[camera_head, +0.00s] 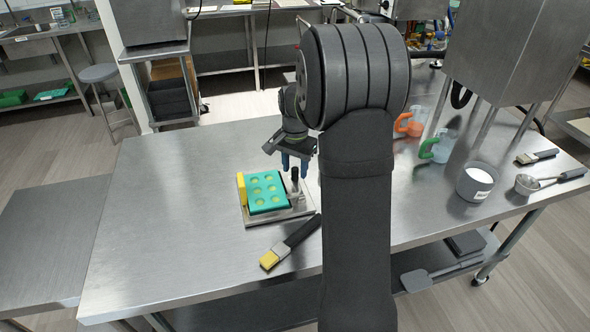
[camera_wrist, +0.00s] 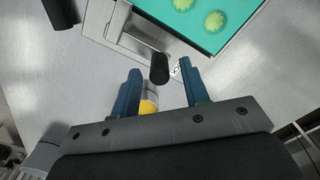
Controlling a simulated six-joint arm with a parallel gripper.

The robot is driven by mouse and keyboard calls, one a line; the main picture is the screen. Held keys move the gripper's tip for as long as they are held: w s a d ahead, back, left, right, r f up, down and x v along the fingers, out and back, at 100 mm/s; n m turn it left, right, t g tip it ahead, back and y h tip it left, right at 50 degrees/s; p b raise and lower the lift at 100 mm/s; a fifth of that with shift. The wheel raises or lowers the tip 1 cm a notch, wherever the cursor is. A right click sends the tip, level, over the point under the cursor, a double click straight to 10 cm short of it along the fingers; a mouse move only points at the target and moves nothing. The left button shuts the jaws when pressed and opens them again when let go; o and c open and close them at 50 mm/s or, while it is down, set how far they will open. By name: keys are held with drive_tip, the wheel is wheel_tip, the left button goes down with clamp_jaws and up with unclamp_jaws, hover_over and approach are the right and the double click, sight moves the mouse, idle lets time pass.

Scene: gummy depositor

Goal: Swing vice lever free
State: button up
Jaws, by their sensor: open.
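The vice (camera_head: 248,220) is a metal plate on the steel table, with a teal mould (camera_head: 267,192) and a yellow block (camera_head: 241,188) at the mould's left. Its lever has a black upright grip (camera_head: 295,176) at the mould's right. In the wrist view the black lever grip (camera_wrist: 159,70) shows at the end of a metal bar (camera_wrist: 145,52). My gripper (camera_head: 293,163) is open, its blue fingers pointing down at the lever. In the wrist view the grip appears in the gap between my fingertips (camera_wrist: 158,67); I cannot tell whether they touch it.
A brush (camera_head: 290,242) with yellow bristles lies just in front of the vice. A white-filled pot (camera_head: 476,182), a measuring scoop (camera_head: 530,184) and orange- and green-handled jugs (camera_head: 440,148) stand to the right. The table's left part is clear.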

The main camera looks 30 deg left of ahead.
drive_tip(key=shift+f, duration=0.65)
clamp_jaws()
